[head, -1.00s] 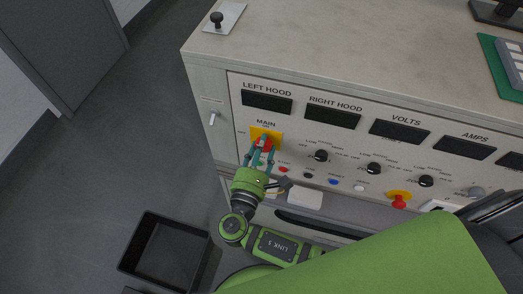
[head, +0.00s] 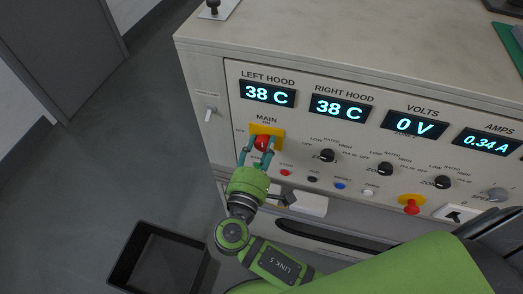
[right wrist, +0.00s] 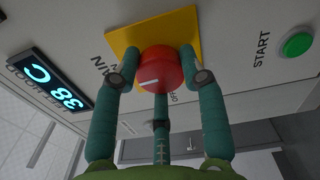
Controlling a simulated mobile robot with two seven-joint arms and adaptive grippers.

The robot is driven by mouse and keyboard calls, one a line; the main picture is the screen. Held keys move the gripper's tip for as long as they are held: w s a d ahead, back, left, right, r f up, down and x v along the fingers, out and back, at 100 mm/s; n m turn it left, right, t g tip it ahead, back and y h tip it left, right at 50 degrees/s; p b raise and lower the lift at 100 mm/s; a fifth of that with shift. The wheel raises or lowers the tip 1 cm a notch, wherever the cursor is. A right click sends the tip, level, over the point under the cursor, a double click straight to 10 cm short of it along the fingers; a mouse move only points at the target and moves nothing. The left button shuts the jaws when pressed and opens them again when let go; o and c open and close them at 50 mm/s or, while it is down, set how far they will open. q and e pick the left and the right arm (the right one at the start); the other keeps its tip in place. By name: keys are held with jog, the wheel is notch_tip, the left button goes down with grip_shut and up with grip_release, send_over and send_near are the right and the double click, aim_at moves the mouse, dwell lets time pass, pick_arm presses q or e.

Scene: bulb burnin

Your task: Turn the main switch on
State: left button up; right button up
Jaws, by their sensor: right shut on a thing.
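The main switch is a red rotary knob (head: 262,143) on a yellow plate (head: 277,131) at the left of the panel, under the MAIN label. In the right wrist view, the knob (right wrist: 160,69) has a white mark pointing toward the MAIN lettering side, away from the OFF label. My right gripper (head: 256,153) has its teal fingers around the knob and is shut on it; it also shows in the right wrist view (right wrist: 161,76). The panel displays are lit: left hood (head: 268,93) 38 C, right hood (head: 340,108) 38 C, volts 0 V, amps 0.34 A. My left gripper is out of view.
Black zone knobs (head: 327,155), small coloured buttons (head: 340,185) and a red emergency button (head: 411,205) on yellow lie to the right. A toggle (head: 210,113) sits on the left edge. A black bin (head: 163,258) stands on the floor; floor to the left is clear.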

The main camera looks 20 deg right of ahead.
jog(key=shift+d+r+m, duration=0.15)
jog(key=shift+r+m, duration=0.05)
jog(key=shift+m, duration=0.2)
jog(key=o, duration=1.1)
jog(key=shift+o, duration=0.2)
jog(key=shift+f, duration=0.1)
jog(key=shift+s+a+f, duration=0.1)
jog(key=shift+s+a, duration=0.15)
jog(key=shift+s, duration=0.05)
jog(key=v, duration=1.1)
jog(key=shift+s, duration=0.1)
